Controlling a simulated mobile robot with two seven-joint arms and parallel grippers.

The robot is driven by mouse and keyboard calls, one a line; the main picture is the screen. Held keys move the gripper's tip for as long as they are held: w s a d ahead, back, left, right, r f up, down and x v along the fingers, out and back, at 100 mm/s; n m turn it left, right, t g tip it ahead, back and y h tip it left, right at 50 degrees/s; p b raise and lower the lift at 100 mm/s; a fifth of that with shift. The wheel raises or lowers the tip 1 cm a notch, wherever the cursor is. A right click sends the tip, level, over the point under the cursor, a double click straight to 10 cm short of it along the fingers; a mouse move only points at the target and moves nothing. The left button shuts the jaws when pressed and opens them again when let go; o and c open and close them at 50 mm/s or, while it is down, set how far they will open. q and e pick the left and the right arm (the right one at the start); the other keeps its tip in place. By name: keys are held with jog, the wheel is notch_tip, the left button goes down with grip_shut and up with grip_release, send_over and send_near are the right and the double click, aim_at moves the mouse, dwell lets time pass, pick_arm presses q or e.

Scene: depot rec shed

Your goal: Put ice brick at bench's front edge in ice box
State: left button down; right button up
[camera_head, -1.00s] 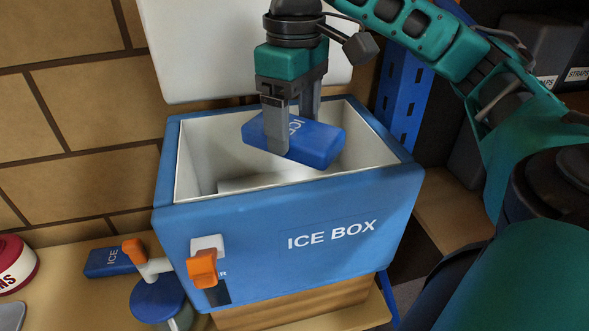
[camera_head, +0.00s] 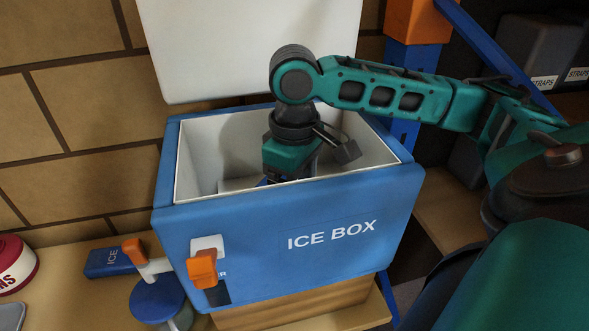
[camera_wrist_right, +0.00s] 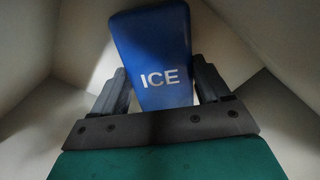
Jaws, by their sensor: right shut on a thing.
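The blue ice box (camera_head: 270,245) stands with its white lid (camera_head: 250,50) raised at the back. My right gripper (camera_wrist_right: 160,95) is lowered inside the box and is shut on a blue ice brick (camera_wrist_right: 152,45) with white ICE lettering. White inner walls surround the brick in the right wrist view. In the head view the box's front wall and my wrist (camera_head: 290,155) hide the fingers and most of the brick. I cannot tell whether the brick touches the floor of the box. My left gripper is not in view.
Another blue ICE brick (camera_head: 110,262) lies on the bench to the left of the box. An orange-handled tap (camera_head: 150,262), a blue-lidded container (camera_head: 158,300) and a red-and-white round tin (camera_head: 14,265) are nearby. A blue post with an orange block (camera_head: 415,22) stands behind right.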

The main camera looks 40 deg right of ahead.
jog(key=shift+f, duration=0.2)
jog(key=shift+f, duration=0.1)
jog(key=o, duration=1.3)
jog(key=shift+c, duration=0.2)
notch_tip(320, 180, up, 12)
jog(key=shift+a, duration=0.1)
